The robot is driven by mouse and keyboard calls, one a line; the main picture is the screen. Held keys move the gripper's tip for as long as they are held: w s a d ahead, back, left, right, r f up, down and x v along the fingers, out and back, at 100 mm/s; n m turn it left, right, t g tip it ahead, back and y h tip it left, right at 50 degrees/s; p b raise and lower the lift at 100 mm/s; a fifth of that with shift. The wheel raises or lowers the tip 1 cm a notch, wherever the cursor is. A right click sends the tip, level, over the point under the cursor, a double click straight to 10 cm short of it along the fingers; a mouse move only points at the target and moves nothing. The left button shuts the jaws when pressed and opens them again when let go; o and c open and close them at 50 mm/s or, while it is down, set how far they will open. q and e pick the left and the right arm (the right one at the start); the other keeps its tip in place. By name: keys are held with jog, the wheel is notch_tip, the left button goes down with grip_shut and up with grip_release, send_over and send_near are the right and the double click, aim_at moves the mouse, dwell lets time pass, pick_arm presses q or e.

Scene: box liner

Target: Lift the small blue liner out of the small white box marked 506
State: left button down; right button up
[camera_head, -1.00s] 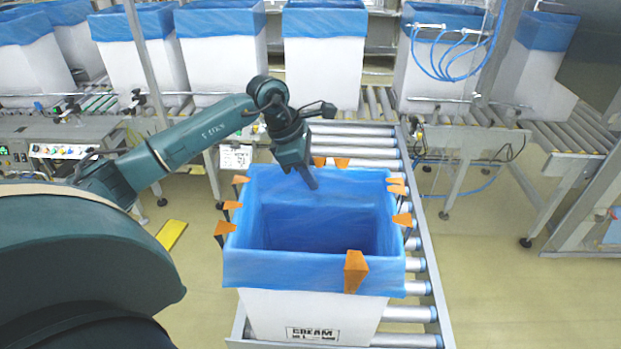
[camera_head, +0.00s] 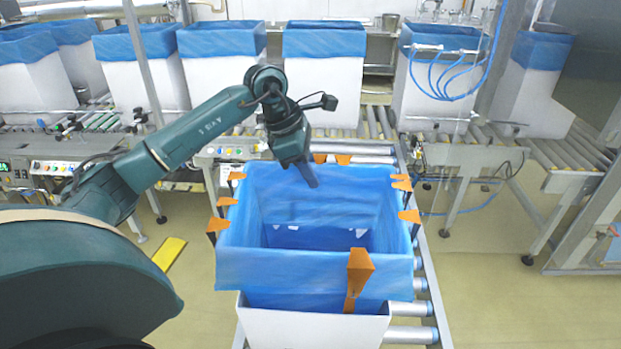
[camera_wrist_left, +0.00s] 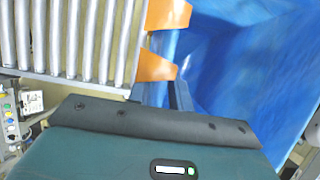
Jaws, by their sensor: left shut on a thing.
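The blue liner (camera_head: 315,268) is an open-topped bag, with its cuff now above the rim of the white box (camera_head: 315,330). Its lower part still shows inside the box mouth. No 506 mark is readable on the box. My left gripper (camera_head: 312,183) reaches down over the liner's far wall and is shut on the liner; its fingertips are partly hidden by the film. The liner also shows in the left wrist view (camera_wrist_left: 265,60), beside my left gripper (camera_wrist_left: 180,95). My right gripper is not in view.
Orange clips (camera_head: 359,265) stand around the liner's rim. The box stands on a roller conveyor (camera_head: 415,310). Several lined white boxes (camera_head: 325,80) stand on the conveyor behind. A control panel (camera_head: 50,168) is at the left. The floor at the right is open.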

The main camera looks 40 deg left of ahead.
pick_arm(q)
jog(key=shift+r, duration=5.75)
notch_tip(320, 180, up, 8)
jog(key=shift+d, duration=0.1)
